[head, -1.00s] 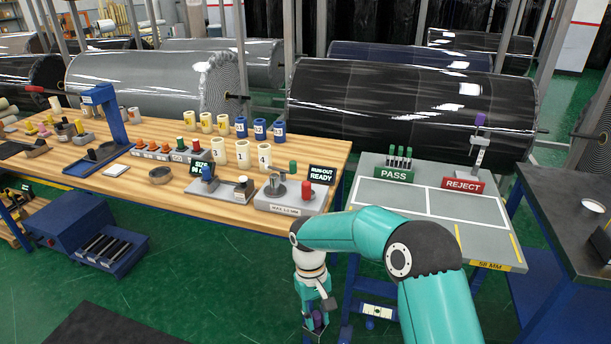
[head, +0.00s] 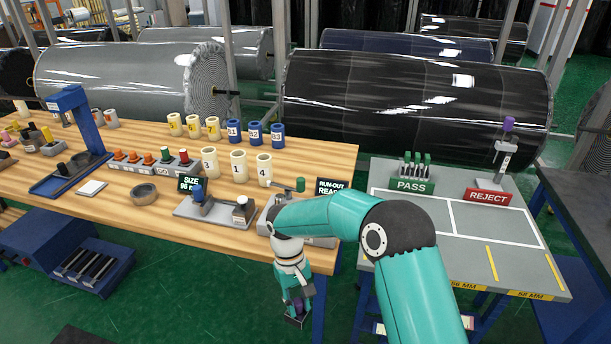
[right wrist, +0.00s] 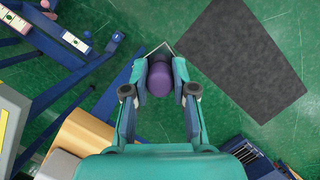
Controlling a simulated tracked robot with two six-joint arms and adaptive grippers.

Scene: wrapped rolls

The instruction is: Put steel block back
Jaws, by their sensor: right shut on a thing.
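My right gripper (head: 297,308) hangs in front of the bench's near edge, low over the floor. It is shut on a block with a purple round grip, taken as the steel block (right wrist: 160,82). In the right wrist view the purple grip sits between the two fingers (right wrist: 160,92), and a grey, angular edge shows just beyond it. In the head view the block is small and dark at the fingertips. Most of its body is hidden. My left gripper is not in view.
The wooden bench (head: 110,202) holds a size gauge (head: 215,207), numbered cores (head: 239,167), a tape ring (head: 143,194) and a blue stand (head: 78,130). My right arm partly covers the run-out station (head: 330,187). A grey PASS/REJECT table (head: 420,215) stands to the right.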

